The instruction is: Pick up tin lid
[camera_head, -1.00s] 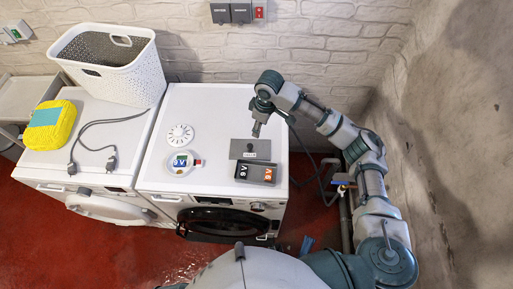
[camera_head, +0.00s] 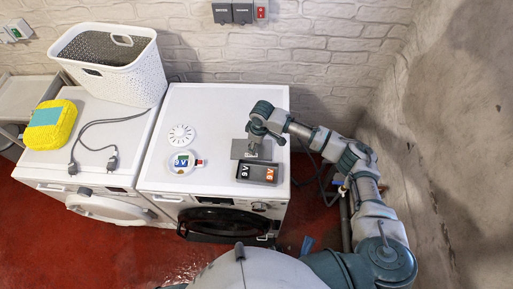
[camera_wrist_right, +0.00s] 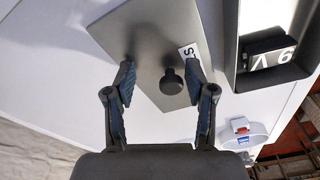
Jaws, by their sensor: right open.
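The tin lid is a flat grey plate with a dark round knob. In the head view the lid (camera_head: 238,147) lies on the white top of the right-hand machine, partly hidden by my right gripper. In the right wrist view the lid (camera_wrist_right: 150,40) fills the upper middle, with a white label near its knob (camera_wrist_right: 171,82). My right gripper (camera_head: 254,152) is above the lid. In the wrist view its open fingers (camera_wrist_right: 162,72) are on either side of the knob, apart from it. My left gripper is not in view.
A dark open tin (camera_head: 240,179) holding 9V batteries stands just in front of the lid. A white round detector (camera_head: 181,134) and a round part with a battery (camera_head: 182,162) lie to the left. A laundry basket (camera_head: 140,75) and yellow pack (camera_head: 50,126) are farther left.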

